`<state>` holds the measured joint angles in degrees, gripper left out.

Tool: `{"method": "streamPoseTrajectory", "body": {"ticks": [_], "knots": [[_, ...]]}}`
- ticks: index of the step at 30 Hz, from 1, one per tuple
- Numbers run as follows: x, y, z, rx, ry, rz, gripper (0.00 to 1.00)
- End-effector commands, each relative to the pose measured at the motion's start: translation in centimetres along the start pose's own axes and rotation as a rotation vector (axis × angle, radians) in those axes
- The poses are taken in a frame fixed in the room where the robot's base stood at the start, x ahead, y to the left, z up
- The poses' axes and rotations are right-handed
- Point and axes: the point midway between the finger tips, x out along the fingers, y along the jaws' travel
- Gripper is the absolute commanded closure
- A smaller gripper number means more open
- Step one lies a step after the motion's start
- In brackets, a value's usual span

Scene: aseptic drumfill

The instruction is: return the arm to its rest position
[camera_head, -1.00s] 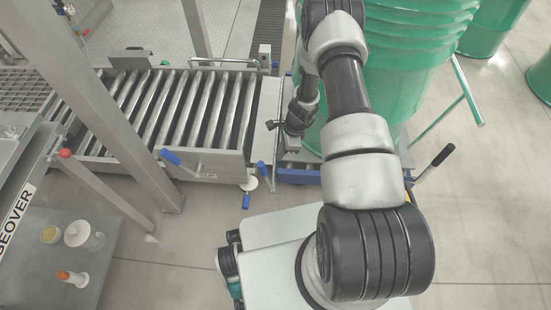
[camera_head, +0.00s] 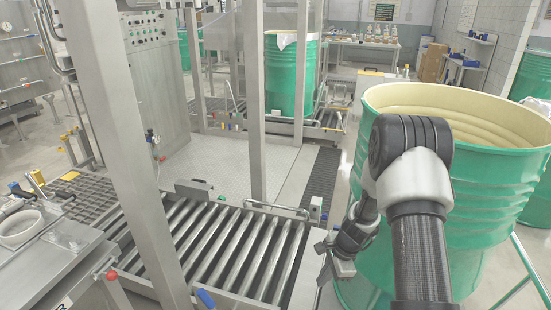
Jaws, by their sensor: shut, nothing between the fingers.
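My arm rises from the bottom right in the head view, bends at a dark elbow joint and hangs down to the left. My gripper (camera_head: 333,262) is at the end of it, pointing down and left, shut and empty. It is close to the left side of a large open green drum (camera_head: 480,240), in front of it in the picture. I cannot tell whether it touches the drum.
A roller conveyor (camera_head: 235,250) lies left of my gripper, with a steel post (camera_head: 125,150) before it. Another green drum (camera_head: 290,75) stands farther back. A control cabinet (camera_head: 157,75) is at the back left. Open floor (camera_head: 240,160) lies beyond the conveyor.

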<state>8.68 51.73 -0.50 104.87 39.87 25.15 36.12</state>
Motion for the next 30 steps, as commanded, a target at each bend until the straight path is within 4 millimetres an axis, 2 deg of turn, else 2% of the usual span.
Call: {"method": "streamPoseTrajectory", "body": {"ticks": [1,4,7,11,15,18,21,24,30], "knots": [[-3.7,-1.2,1.3,-0.084,0.006,-0.028,1.0],[-9.8,-1.8,3.7,-0.253,0.021,-0.059,1.0],[-15.7,-1.5,6.1,-0.421,0.045,-0.085,1.0],[-22.5,0.2,8.9,-0.632,0.093,-0.11,1.0],[-28.7,3.5,11.4,-0.849,0.161,-0.126,1.0],[-32.4,6.4,12.8,-0.997,0.221,-0.129,1.0],[-35.1,9.4,13.7,-1.126,0.282,-0.124,1.0],[-36.9,11.9,14.1,-1.225,0.337,-0.115,1.0],[-39.0,15.8,14.4,-1.364,0.427,-0.095,1.0]]}}
